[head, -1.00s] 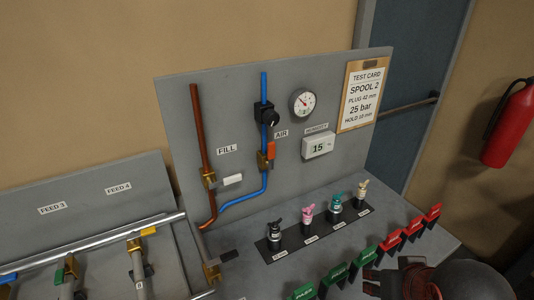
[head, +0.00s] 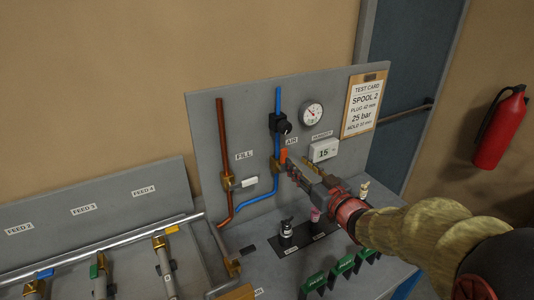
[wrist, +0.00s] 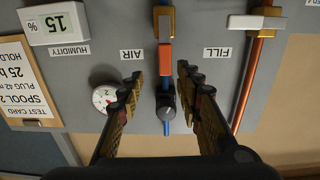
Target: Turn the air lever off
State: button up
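The air lever is an orange handle (head: 283,156) on the brass valve (head: 276,165) of the blue pipe (head: 277,101). It lies in line with the pipe, and also shows in the wrist view (wrist: 165,58), where the picture is upside down. My gripper (head: 291,164) is at the board beside the lever. In the wrist view my gripper (wrist: 160,74) is open, with one finger on each side of the blue pipe. The lever's end lies between or just beyond the fingertips; I see no clear contact. In the head view the fingers partly cover the valve.
A black regulator knob (wrist: 166,101) lies between the fingers, and a gauge (wrist: 104,97) sits near the left finger. The FILL valve's white handle (head: 249,181) points sideways from the copper pipe (head: 221,140). The humidity display (head: 323,150) is right of the lever. Plugs (head: 286,232) stand below.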

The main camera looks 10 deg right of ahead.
aim_at(285, 154)
jog(key=shift+a+b+x, duration=0.2)
jog(key=shift+b+x, duration=0.2)
jog(key=shift+x, duration=1.6)
jog(key=shift+a+b+x, duration=0.2)
jog(key=shift+b+x, duration=0.2)
jog(key=shift+x, duration=1.6)
jog(key=shift+s+r, duration=0.1)
jog(key=shift+r, duration=0.05)
jog(key=shift+c, duration=1)
grip_shut()
